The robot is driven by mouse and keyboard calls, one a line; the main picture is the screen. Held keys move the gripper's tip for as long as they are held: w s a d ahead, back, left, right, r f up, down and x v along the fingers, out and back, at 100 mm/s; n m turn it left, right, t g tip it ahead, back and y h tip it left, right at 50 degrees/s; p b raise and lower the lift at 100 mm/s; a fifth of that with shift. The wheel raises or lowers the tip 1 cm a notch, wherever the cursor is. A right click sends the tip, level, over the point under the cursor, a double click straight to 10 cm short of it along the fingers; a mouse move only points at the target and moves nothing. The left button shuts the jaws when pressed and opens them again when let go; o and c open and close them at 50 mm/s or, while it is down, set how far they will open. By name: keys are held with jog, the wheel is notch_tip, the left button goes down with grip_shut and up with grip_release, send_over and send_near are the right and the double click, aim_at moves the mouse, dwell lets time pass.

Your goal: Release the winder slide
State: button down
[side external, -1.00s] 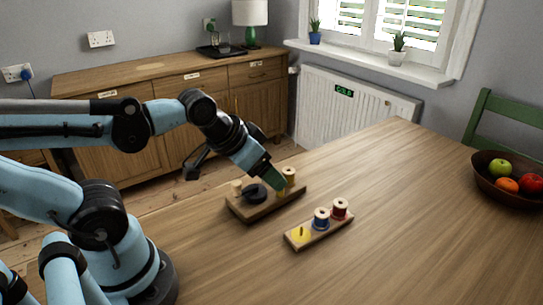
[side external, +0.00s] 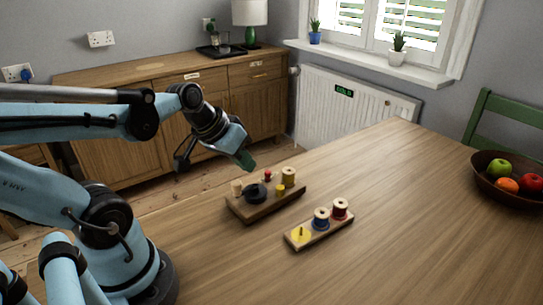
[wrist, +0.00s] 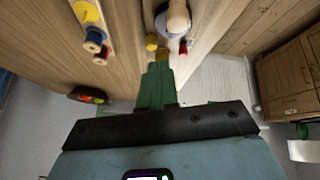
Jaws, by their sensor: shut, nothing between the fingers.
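The winder is a wooden board (side external: 268,211) on the table, bearing a dark round disc (side external: 256,193), a pale wooden peg (side external: 236,187), a small red knob (side external: 267,176), a short yellow knob (side external: 281,190) and a tan spool (side external: 288,177). I cannot tell which part is the slide. My gripper (side external: 247,162) is shut and empty, above and behind the board, apart from its parts. In the wrist view its green fingers (wrist: 157,85) are together, with the yellow knob (wrist: 151,42) and wooden peg (wrist: 178,18) beyond them.
A wooden rack (side external: 320,233) in front of the winder holds a yellow disc (side external: 300,235), a blue spool (side external: 321,218) and a red spool (side external: 340,209). A fruit bowl (side external: 510,190) stands far right. The table between is clear.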

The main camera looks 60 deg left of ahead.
aim_at(268, 176)
jog(key=s+a+n+t, duration=0.1)
jog(key=s+a+n, duration=0.2)
jog(key=a, duration=0.6)
jog(key=shift+a+n, duration=0.15)
jog(key=shift+n, duration=0.75)
jog(key=shift+w+f, duration=0.1)
jog(key=shift+f, duration=0.1)
jog(key=shift+x, duration=4.9)
jog(key=shift+w+d, duration=1.5)
jog(key=shift+w+a, duration=0.15)
jog(key=shift+w, duration=1.65)
